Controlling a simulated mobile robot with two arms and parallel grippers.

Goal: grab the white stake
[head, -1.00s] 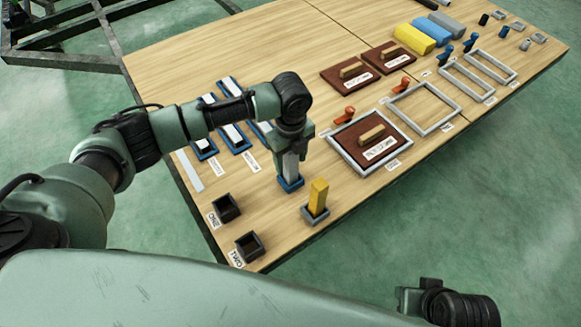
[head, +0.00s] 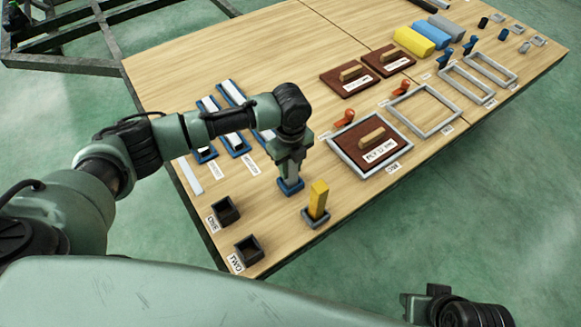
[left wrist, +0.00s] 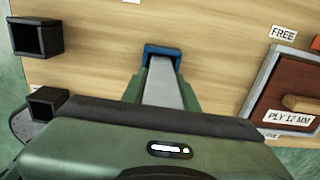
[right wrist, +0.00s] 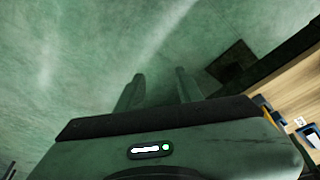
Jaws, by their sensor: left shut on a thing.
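The white stake (left wrist: 163,88) stands in a small blue socket (head: 290,187) near the front of the table. In the left wrist view its pale face shows between my fingers and runs down to the blue socket (left wrist: 163,50). My left gripper (head: 290,172) points down over the socket and is shut on the stake. In the head view the gripper hides most of the stake. My right gripper (right wrist: 158,88) is away from the table, over the green floor, with its fingers apart and nothing between them.
A yellow stake (head: 319,197) stands in a grey socket just right of my left gripper. Two empty black sockets (head: 249,249) are near the front corner. A framed brown panel (head: 371,143) lies to the right. Blue trays with white bars (head: 237,143) lie behind my arm.

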